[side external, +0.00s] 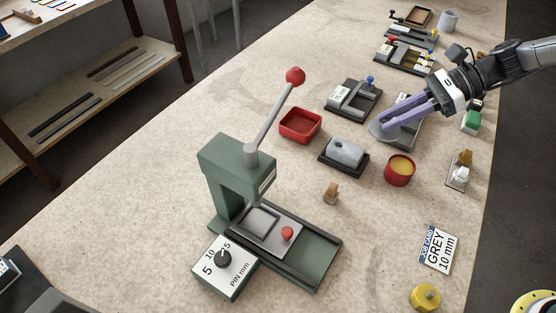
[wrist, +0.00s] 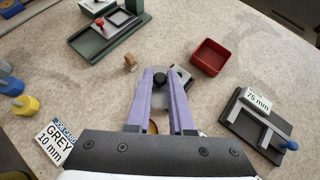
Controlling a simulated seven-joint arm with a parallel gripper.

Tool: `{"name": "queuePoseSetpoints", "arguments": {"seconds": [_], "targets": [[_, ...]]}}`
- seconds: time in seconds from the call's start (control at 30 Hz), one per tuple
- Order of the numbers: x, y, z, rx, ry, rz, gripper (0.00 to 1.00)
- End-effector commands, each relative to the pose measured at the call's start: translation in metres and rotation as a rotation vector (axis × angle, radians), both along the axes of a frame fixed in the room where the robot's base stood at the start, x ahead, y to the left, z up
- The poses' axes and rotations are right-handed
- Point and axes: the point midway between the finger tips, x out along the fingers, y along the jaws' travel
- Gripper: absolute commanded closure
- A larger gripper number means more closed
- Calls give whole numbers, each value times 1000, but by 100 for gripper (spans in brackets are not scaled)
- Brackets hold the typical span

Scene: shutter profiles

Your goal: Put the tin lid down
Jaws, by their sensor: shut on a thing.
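My gripper (side external: 388,123), with long lilac fingers, is shut on the tin lid (side external: 377,131), a grey disc at the fingertips in the side view. The lid is held up over the bench, and the fingers cover part of it. In the wrist view my gripper (wrist: 160,78) shows from behind, with a dark grey piece between the fingertips; the lid's outline is unclear there. The red tin (side external: 400,174), open with yellow contents, stands on the bench nearer the camera than the lid. In the wrist view it is mostly hidden behind the fingers.
A grey block on a black base (side external: 344,154), a red tray (side external: 300,125) and a gauge with a blue knob (side external: 354,98) surround the lid. A small brown stamp (side external: 331,193) and green press (side external: 240,170) stand nearer. Bare bench lies between the tin and job card (side external: 438,250).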

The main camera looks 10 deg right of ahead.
Motion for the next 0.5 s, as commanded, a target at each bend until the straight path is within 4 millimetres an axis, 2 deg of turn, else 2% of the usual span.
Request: {"name": "queuePoseSetpoints", "arguments": {"seconds": [0.03, 0.1, 0.23, 0.4, 0.5], "targets": [[-2, 20, 1, 2, -2, 11, 100], [-5, 46, 2, 6, -3, 26, 100], [-19, 88, 4, 14, -7, 76, 100], [-37, 116, 4, 18, -7, 140, 100], [-38, 125, 2, 17, -7, 156, 100]]}}
